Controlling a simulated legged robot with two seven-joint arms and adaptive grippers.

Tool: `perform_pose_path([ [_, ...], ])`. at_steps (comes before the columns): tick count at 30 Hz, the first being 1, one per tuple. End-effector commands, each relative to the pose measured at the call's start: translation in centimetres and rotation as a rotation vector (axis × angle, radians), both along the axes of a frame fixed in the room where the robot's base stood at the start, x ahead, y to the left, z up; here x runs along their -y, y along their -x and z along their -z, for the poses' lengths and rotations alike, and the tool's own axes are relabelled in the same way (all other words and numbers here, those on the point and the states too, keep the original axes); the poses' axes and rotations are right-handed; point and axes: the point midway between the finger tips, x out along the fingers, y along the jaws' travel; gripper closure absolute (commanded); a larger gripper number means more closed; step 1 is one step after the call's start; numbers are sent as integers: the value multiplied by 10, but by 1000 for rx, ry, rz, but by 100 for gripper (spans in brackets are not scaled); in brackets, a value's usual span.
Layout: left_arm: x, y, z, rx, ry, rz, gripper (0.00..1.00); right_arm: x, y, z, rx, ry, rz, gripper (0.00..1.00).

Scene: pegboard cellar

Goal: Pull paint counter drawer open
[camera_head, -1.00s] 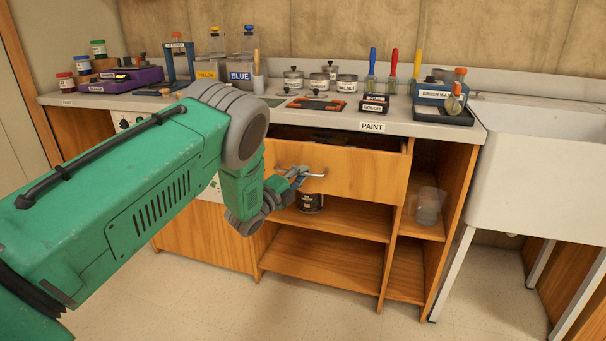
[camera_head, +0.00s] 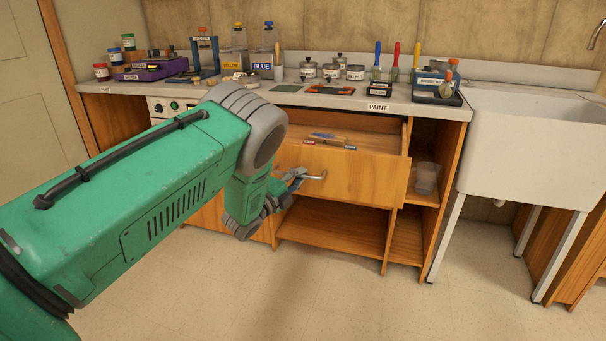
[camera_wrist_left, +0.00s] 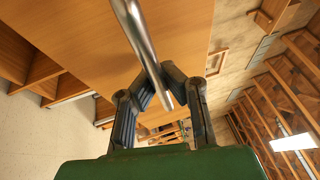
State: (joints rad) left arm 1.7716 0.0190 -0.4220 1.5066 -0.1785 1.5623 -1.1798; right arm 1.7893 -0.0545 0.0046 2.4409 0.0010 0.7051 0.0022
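The paint counter drawer (camera_head: 365,180) stands out from the counter below the PAINT label (camera_head: 378,107). Its inside shows from above, with a few small items (camera_head: 325,138) in it. The metal bar handle (camera_head: 316,177) is on the drawer's wooden front. My left gripper (camera_head: 296,176) is at the left part of this handle. In the left wrist view the fingers (camera_wrist_left: 163,85) close in around the handle bar (camera_wrist_left: 136,35), which runs between their tips. The exact contact is partly hidden. My right gripper is not in view.
The countertop (camera_head: 220,98) holds jars, bottles, brushes and trays. Open shelves (camera_head: 335,228) lie below the drawer, with a clear cup (camera_head: 427,178) in the right compartment. A white sink (camera_head: 530,145) stands at right. The floor (camera_head: 330,295) in front is clear.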

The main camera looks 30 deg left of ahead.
Motion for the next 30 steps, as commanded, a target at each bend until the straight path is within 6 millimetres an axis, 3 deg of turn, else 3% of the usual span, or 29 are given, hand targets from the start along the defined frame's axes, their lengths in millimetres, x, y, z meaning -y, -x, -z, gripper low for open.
perform_pose_path([
  [1, -11, 3, 4, -11, -4, -23, 100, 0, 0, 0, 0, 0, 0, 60],
  [15, -11, 4, 4, -12, -4, -24, 100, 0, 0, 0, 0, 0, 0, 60],
  [18, -10, 3, 3, -9, -4, -22, 69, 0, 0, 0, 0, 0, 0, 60],
  [30, -1, 7, -1, -4, -8, -11, 69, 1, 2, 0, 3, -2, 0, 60],
])
